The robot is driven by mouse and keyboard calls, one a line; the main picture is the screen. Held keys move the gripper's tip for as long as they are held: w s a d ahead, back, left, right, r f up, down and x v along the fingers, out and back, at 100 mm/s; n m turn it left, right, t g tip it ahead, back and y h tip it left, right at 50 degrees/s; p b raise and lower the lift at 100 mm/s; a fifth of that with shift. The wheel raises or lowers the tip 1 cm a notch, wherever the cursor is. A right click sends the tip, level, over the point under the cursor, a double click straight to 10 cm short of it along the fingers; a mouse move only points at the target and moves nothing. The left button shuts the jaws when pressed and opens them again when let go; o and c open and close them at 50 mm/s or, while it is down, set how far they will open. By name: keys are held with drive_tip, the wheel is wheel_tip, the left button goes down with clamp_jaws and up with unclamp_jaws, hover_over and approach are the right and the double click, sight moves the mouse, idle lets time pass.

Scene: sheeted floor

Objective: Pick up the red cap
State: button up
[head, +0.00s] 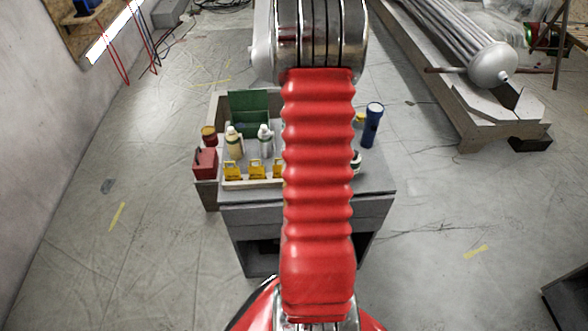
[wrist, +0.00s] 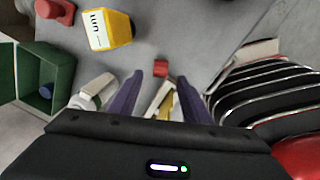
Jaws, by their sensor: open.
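A small red piece, probably the red cap (wrist: 160,68), lies on the grey surface in the wrist view, just beyond and between my fingertips. I cannot make out this piece in the head view, where my red-sleeved arm covers the middle of the bench. My gripper (wrist: 160,88) is open, with its two dark purple fingers apart and no object shut between them. The gripper itself is hidden in the head view.
A grey bench (head: 300,208) holds a green bin (head: 249,108), bottles (head: 234,142), yellow pieces (head: 256,170) and a blue flashlight (head: 373,125). In the wrist view, a white bottle (wrist: 93,88) is close left of my fingers and a yellow labelled object (wrist: 108,30) lies farther off.

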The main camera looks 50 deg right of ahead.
drive_tip(key=shift+w+f, duration=0.15)
drive_tip(key=shift+f, duration=1.15)
drive_tip(key=shift+w+f, duration=0.1)
drive_tip(key=shift+f, duration=1.2)
drive_tip(key=shift+c, duration=0.5)
clamp_jaws()
wheel_tip(320, 180, up, 10)
